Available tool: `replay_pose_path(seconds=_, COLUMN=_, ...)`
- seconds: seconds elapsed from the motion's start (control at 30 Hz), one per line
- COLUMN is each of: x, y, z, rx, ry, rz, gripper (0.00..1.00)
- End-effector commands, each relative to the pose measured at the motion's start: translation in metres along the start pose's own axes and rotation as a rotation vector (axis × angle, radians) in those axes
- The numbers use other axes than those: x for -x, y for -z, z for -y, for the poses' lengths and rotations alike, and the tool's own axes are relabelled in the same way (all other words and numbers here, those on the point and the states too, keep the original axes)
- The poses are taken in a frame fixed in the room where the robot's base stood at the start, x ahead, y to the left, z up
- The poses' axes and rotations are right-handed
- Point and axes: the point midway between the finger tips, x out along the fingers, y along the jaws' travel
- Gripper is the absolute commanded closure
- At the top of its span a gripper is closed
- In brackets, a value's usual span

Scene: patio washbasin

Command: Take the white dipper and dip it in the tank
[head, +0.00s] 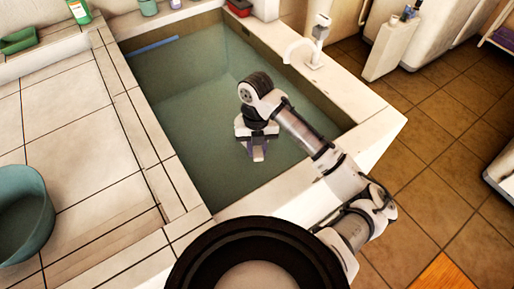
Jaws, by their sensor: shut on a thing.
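The tank (180,95) is a tiled basin full of greenish water, with a pale rim around it. My gripper (258,155) points down over the water, near the middle of the tank and inside its rim. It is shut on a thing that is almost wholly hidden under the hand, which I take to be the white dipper. No clear outline of the dipper's bowl shows, and I cannot tell whether it touches the water.
A white tap (319,35) stands on the tank's far right rim. A teal bucket (22,215) is on the tiled counter (75,130) at left. A green bottle (79,11), a green dish (18,41) and a red box (240,8) line the back. Brown floor lies to the right.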

Motion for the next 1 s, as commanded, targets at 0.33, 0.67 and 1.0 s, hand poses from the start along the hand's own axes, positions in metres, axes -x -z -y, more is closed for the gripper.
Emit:
replay_pose_path(seconds=0.33, x=0.046, y=0.006, z=0.001, rx=-0.001, ry=0.001, rz=0.032, gripper=1.00)
replay_pose_path(seconds=0.67, x=0.084, y=0.012, z=0.000, rx=-0.001, ry=0.001, rz=0.059, gripper=1.00)
replay_pose_path(seconds=1.0, x=0.122, y=0.017, z=0.001, rx=-0.001, ry=0.001, rz=0.088, gripper=1.00)
